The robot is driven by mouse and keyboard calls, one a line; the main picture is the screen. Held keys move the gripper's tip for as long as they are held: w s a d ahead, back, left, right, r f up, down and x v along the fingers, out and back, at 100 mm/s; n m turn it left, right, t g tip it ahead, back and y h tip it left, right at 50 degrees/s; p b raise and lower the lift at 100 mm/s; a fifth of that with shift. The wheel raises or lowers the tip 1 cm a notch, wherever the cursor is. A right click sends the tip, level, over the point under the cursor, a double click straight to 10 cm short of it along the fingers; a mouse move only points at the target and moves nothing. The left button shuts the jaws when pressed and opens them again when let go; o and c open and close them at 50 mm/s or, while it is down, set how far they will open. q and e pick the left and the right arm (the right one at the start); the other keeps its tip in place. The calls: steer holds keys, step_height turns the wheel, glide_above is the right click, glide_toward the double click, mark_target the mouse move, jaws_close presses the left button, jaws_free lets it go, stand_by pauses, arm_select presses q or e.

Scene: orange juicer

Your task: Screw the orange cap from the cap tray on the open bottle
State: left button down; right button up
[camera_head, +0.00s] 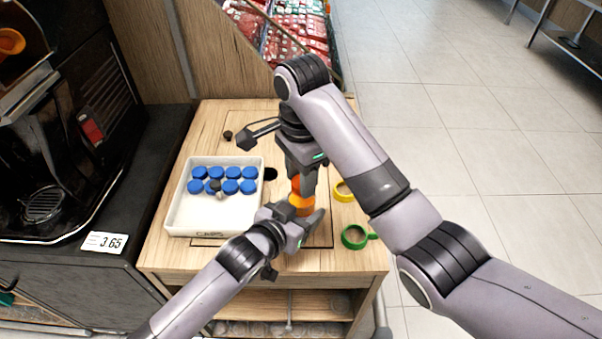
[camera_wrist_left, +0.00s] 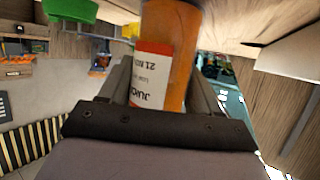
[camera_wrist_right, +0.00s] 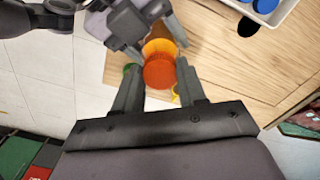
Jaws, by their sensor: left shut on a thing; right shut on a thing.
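The open bottle (camera_head: 303,205) of orange juice stands at the right of the wooden table; in the left wrist view the bottle (camera_wrist_left: 180,45) shows a red and white label. My left gripper (camera_head: 304,226) is shut around its body. The orange cap (camera_wrist_right: 159,73) is between the fingers of my right gripper (camera_wrist_right: 160,82), above the bottle and roughly in line with it. In the head view my right gripper (camera_head: 301,188) points down and is shut on the cap (camera_head: 295,183). I cannot tell whether the cap touches the neck. The white cap tray (camera_head: 208,224) stands left of the bottle.
Several blue caps (camera_head: 231,172) lie in the tray. A yellow ring (camera_head: 343,190) and a green ring (camera_head: 356,237) are at the table's right edge. A dark machine (camera_head: 35,185) stands at the left. A dark hole (camera_head: 270,174) lies beside the tray.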

steer(key=o, duration=1)
steer(key=shift+r, duration=0.1)
steer(key=shift+w+r, duration=0.15)
steer(key=shift+r, duration=2.05)
steer(key=shift+s, duration=0.2)
steer(key=shift+c, duration=0.4)
